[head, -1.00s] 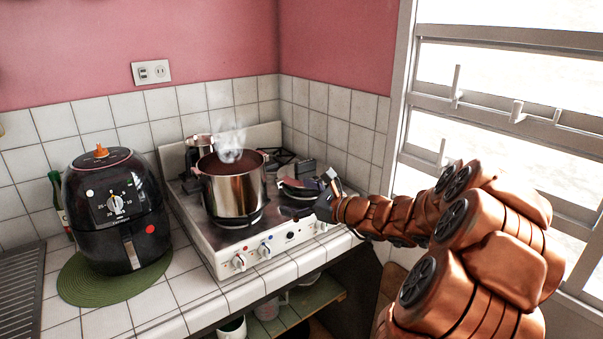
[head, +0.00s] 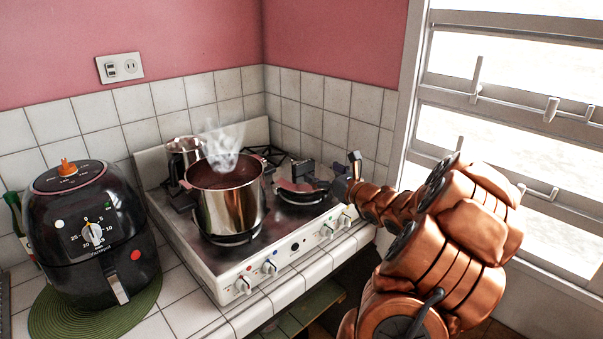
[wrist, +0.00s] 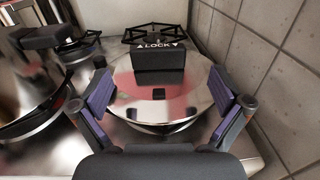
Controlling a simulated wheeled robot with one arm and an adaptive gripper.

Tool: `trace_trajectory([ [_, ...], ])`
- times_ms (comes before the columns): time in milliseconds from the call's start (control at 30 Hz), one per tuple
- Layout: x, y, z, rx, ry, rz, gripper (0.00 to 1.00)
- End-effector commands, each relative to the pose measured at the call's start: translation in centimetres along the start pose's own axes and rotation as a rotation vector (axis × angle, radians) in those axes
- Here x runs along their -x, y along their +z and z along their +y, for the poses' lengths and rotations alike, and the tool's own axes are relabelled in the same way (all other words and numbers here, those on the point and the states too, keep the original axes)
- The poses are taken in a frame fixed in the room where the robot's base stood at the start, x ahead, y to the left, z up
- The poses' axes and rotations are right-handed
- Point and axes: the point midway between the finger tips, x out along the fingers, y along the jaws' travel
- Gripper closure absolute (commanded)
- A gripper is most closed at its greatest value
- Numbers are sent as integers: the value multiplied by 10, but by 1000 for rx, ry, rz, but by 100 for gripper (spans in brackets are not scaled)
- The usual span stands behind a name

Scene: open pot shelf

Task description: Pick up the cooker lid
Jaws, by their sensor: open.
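The cooker lid (wrist: 180,103) is a round shiny metal disc with a black handle block (wrist: 158,66) marked "LOCK". In the wrist view it lies on the right side of the stove, near the tiled wall. In the wrist view my gripper (wrist: 158,110) is open, with one purple-padded finger on each side of the lid. No part of the lid is visibly pinched, and I cannot tell whether the fingers touch its rim.
An open steaming pot (head: 228,205) stands on the stove (head: 255,265) left of the lid. A smaller metal pot (head: 184,152) is behind it. A black air fryer (head: 88,240) sits on a green mat (head: 50,322) at left. The tiled wall (wrist: 280,80) is close on the right.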

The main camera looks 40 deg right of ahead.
Motion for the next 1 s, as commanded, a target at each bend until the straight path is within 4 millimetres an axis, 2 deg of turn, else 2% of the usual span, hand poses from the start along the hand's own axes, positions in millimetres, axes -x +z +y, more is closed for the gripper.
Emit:
trace_trajectory([
  [100, -12, 1, 4, 2, 9, 2, 0],
  [600, -57, -2, 2, 0, 9, 4, 0],
  [933, -61, -3, 1, 0, 5, 1, 0],
  [1000, -61, -3, 1, 0, 5, 2, 7],
])
